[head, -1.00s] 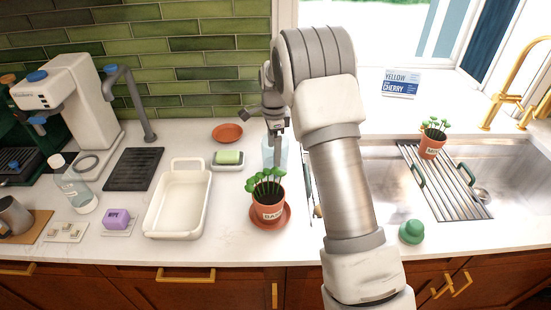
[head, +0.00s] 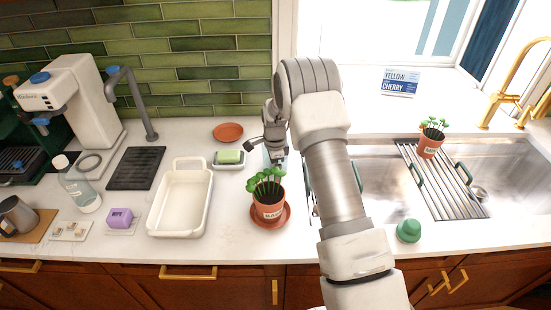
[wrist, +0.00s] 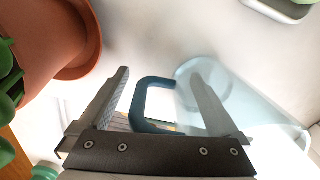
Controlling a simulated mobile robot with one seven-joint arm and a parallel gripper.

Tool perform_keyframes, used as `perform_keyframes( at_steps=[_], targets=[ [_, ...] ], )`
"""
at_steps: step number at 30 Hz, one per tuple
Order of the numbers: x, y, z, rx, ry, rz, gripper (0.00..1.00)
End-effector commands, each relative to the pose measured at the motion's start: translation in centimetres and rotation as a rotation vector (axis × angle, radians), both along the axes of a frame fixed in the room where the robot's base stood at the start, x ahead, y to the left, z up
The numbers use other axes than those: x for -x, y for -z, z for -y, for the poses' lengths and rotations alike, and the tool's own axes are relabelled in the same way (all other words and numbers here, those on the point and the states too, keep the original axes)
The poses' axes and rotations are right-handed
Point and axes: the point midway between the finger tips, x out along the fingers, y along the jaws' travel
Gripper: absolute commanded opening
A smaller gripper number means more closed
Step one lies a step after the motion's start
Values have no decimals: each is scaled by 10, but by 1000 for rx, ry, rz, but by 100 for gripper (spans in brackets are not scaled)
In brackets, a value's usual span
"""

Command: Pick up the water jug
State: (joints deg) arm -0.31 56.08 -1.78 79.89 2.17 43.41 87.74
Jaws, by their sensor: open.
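The water jug is a clear, pale blue vessel with a dark blue handle. In the wrist view the jug (wrist: 258,108) lies to the right, and its handle (wrist: 146,98) shows between my two fingers. My gripper (wrist: 160,74) is open, with the right finger overlapping the jug's clear wall in the picture. I cannot tell whether either finger touches the jug. In the head view my gripper (head: 274,154) is low at the jug, behind the basil pot, and hides most of the jug.
The potted basil (head: 269,207) on its saucer stands close in front of the jug. A soap dish (head: 228,164) with a green sponge and a white baking dish (head: 181,207) are to the left. The sink (head: 375,178) with its rack lies to the right.

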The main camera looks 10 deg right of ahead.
Motion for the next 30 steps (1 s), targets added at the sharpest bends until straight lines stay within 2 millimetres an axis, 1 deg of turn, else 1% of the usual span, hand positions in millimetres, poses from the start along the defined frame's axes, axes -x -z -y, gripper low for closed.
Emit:
perform_keyframes(
  at_steps=[3,5,6,8,9,11,12,14,15,19,20,30],
  targets=[
    [0,0,0,0,0,0,98],
    [0,0,0,0,0,0,87],
    [0,0,0,0,0,0,80],
    [0,0,0,0,0,0,69],
    [0,0,0,0,0,0,62],
    [0,0,0,0,0,0,51],
    [0,0,0,0,0,0,44],
    [0,0,0,0,0,0,33],
    [0,0,0,0,0,0,26],
    [0,0,0,0,0,-1,2],
    [0,0,0,-1,0,-1,0],
    [1,0,-1,-1,-1,-2,0]
  ],
)
